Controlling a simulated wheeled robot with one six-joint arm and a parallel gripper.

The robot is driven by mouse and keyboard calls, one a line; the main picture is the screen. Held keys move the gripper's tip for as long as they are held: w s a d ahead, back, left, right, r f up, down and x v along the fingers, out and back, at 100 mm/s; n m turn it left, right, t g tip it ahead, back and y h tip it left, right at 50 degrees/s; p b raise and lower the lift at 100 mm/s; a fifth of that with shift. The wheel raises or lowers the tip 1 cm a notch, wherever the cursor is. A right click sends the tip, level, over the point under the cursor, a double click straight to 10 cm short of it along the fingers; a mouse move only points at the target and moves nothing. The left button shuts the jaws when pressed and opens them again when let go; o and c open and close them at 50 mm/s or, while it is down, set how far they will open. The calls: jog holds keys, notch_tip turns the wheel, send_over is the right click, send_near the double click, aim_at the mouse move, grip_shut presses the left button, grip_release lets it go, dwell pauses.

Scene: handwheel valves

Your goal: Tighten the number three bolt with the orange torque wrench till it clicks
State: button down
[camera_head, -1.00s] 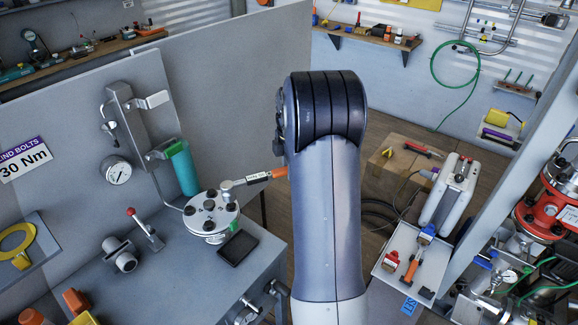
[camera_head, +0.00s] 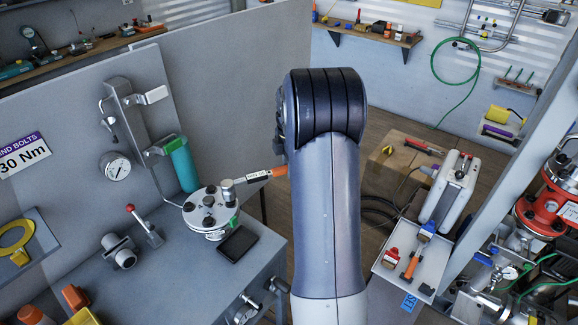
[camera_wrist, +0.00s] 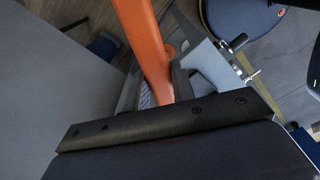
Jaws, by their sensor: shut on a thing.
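The torque wrench (camera_head: 252,177) has a grey shaft and an orange handle. Its head (camera_head: 229,191) stands over the right-hand bolt of the round flange and appears to be on it. The flange (camera_head: 200,216) is pale metal with several dark bolts; I cannot read their numbers. My gripper is hidden behind my arm in the head view. In the wrist view my gripper (camera_wrist: 165,88) is shut on the orange handle (camera_wrist: 146,42). The wrist view does not show the wrench head or the bolts.
A black pad (camera_head: 238,243) lies on the bench in front of the flange. A panel (camera_head: 230,95) stands behind. At right, a tray (camera_head: 390,270) holds another orange-handled tool (camera_head: 411,263).

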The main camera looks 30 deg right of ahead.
jog(key=shift+f+b, duration=0.75)
jog(key=shift+f, duration=0.45)
jog(key=shift+s, duration=0.1)
jog(key=shift+s+a+m+b, duration=1.55)
jog(key=shift+s+a+m, duration=5.45)
jog(key=shift+a, duration=0.4)
jog(key=shift+w+d+n+p, duration=0.1)
jog(key=shift+w+d+n, duration=0.15)
jog(key=shift+d+n, duration=0.4)
jog(key=shift+w+d+n+p, duration=0.1)
jog(key=shift+w+d+n, duration=0.2)
jog(key=shift+d, duration=0.6)
jog(key=shift+w+d+n+p, duration=0.1)
jog(key=shift+w+d+n, duration=0.05)
jog(key=shift+d+n, duration=0.55)
jog(key=c, duration=1.8)
grip_release()
jog(key=shift+d, duration=0.1)
grip_shut()
